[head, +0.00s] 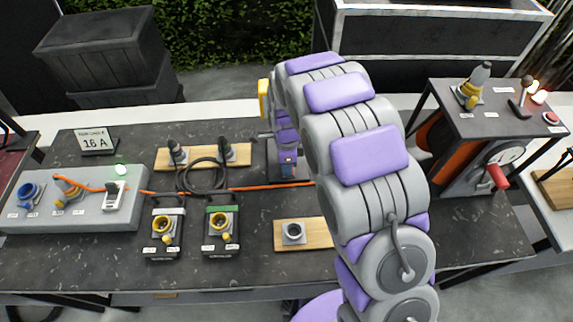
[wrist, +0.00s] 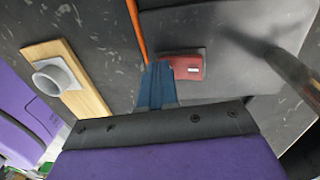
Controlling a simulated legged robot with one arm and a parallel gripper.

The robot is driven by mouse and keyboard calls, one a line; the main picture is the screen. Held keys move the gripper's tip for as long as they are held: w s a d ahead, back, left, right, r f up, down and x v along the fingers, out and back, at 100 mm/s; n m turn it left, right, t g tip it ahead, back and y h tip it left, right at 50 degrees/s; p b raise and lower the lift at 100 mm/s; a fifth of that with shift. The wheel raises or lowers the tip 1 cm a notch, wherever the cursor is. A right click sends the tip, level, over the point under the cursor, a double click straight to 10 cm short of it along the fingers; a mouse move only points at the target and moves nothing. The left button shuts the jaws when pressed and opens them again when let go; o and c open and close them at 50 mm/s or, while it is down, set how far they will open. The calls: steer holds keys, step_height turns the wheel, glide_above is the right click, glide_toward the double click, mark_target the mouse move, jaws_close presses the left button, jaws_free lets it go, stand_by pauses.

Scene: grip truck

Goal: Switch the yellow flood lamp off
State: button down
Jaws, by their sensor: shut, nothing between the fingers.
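The yellow flood lamp (head: 264,98) shows as a narrow yellow edge at the back of the bench, mostly hidden behind my arm. I cannot see whether it is lit. In the wrist view, a red rocker switch (wrist: 188,67) in a dark housing sits on a grey plate. My gripper (wrist: 158,68) is shut and empty, its blue fingertips at the left end of the switch. I cannot tell whether they touch it. In the head view, my gripper (head: 288,172) points down at the lamp's base area, partly hidden by my arm.
An orange cable (wrist: 137,30) runs beside the fingertips. A wooden board with a grey ring (head: 293,232) lies in front. A dark post (wrist: 292,70) leans in at the right of the wrist view. Several connectors and a grey socket box (head: 130,218) stand to the left.

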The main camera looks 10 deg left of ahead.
steer(key=shift+w+a+r, duration=0.1)
steer(key=shift+w, duration=0.1)
steer(key=shift+w+a+r+p, duration=0.1)
steer(key=shift+w+r+p, duration=0.15)
steer(key=shift+w+p, duration=0.3)
steer(key=shift+r, duration=0.35)
step_height(320, 180, up, 16)
steer(key=w+p, duration=0.2)
steer(key=p, duration=0.1)
steer(key=shift+a+r, duration=0.2)
steer(key=shift+a, duration=0.1)
stand_by(0.4)
